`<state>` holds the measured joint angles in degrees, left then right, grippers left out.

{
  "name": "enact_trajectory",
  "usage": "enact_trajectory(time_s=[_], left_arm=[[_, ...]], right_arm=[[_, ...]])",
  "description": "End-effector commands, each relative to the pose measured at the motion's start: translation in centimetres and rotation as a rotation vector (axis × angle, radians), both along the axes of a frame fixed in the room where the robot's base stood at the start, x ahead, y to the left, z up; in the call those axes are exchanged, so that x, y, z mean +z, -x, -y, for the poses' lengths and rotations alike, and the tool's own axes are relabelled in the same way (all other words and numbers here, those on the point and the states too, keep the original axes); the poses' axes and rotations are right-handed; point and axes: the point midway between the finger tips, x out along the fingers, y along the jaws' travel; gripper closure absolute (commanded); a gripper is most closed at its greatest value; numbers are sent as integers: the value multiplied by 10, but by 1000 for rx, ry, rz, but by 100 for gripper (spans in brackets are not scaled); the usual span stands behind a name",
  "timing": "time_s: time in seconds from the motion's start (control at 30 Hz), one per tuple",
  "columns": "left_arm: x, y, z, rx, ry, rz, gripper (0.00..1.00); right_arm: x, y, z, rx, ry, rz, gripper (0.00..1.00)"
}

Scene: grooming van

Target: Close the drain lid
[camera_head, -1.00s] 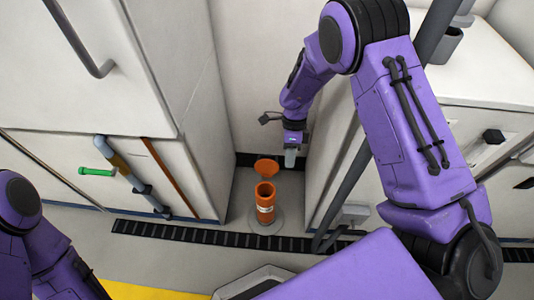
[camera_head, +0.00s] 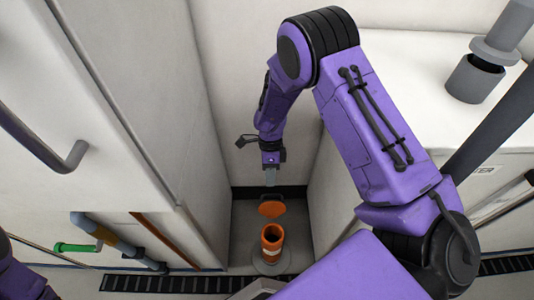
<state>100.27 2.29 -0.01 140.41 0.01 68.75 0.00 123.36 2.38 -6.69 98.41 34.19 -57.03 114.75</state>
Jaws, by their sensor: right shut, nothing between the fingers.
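The drain is a short orange pipe (camera_head: 271,243) with a white band, standing upright on a round grey base on the floor between two cabinets. Its orange lid (camera_head: 271,207) stands open, tilted up behind the pipe mouth, and the dark inside of the pipe shows. My right gripper (camera_head: 271,180) points down just above and behind the lid. It is shut and holds nothing; whether its tip touches the lid I cannot tell. Of my left arm only a purple part shows at the lower left edge, and its gripper is out of view.
White cabinets stand close on the left (camera_head: 110,110) and right (camera_head: 335,185), leaving a narrow recess around the drain. A dark slotted floor strip (camera_head: 165,284) runs in front. A pipe with a green handle (camera_head: 75,247) is on the left. A grey cup-like holder (camera_head: 474,80) is at upper right.

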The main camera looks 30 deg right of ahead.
Motion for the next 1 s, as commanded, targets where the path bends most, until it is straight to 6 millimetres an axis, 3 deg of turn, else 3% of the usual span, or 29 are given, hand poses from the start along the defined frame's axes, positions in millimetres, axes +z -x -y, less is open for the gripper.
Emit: enact_trajectory(time_s=[0.1,0.33,0.77,1.0], left_arm=[[-12,0,0,0,0,0,22],[-20,0,0,0,0,0,22],[-19,0,0,0,-1,1,22],[-8,0,0,0,0,0,22]], right_arm=[[-27,10,-5,-2,-1,-3,100],[-53,20,-12,-1,0,-1,100],[-56,21,-14,2,0,1,100],[-52,24,-16,0,22,34,100]])
